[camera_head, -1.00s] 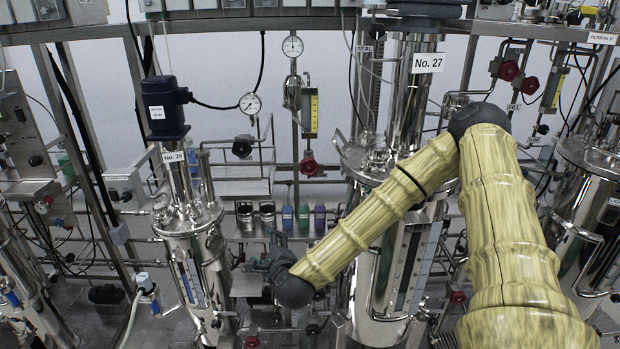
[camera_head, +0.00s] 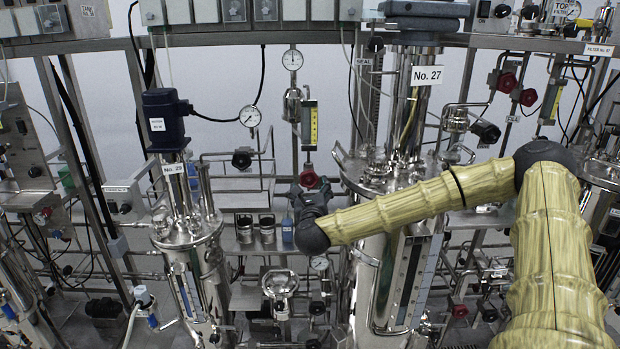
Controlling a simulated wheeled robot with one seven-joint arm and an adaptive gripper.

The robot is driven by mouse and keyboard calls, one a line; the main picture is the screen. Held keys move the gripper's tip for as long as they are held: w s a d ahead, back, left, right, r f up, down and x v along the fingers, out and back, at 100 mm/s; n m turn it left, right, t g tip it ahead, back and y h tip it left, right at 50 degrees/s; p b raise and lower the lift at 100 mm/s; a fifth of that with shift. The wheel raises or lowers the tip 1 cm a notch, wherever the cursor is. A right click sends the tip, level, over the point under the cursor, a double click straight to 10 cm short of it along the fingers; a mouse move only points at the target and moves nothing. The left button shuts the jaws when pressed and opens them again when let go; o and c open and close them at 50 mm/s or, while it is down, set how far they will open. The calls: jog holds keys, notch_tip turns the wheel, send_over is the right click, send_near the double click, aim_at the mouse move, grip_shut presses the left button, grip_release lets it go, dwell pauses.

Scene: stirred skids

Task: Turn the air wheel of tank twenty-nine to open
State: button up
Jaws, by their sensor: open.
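Tank twenty-nine (camera_head: 195,245) is a steel vessel at the left with a dark blue motor (camera_head: 165,118) on top and a "No. 29" label (camera_head: 173,169). A red handwheel (camera_head: 309,179) sits to its right, below a flow meter with a yellow scale (camera_head: 310,124). I cannot read a label that marks it as the air wheel. A black handwheel (camera_head: 241,159) sits between tank and flow meter. My gripper (camera_head: 300,192) is open, right at the red handwheel's lower left, its dark fingers pointing up. Whether it touches the wheel I cannot tell; the fingers are small and partly hidden.
Tank No. 27 (camera_head: 428,76) stands right of the gripper, behind my forearm. Pressure gauges (camera_head: 250,116) and thin pipes surround the wheels. More red wheels (camera_head: 507,82) are at the right.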

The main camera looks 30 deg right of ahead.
aim_at(310, 181)
jog(key=shift+p+x, duration=0.9)
jog(key=shift+x, duration=2.25)
jog(key=shift+a, duration=0.15)
jog(key=c, duration=1.1)
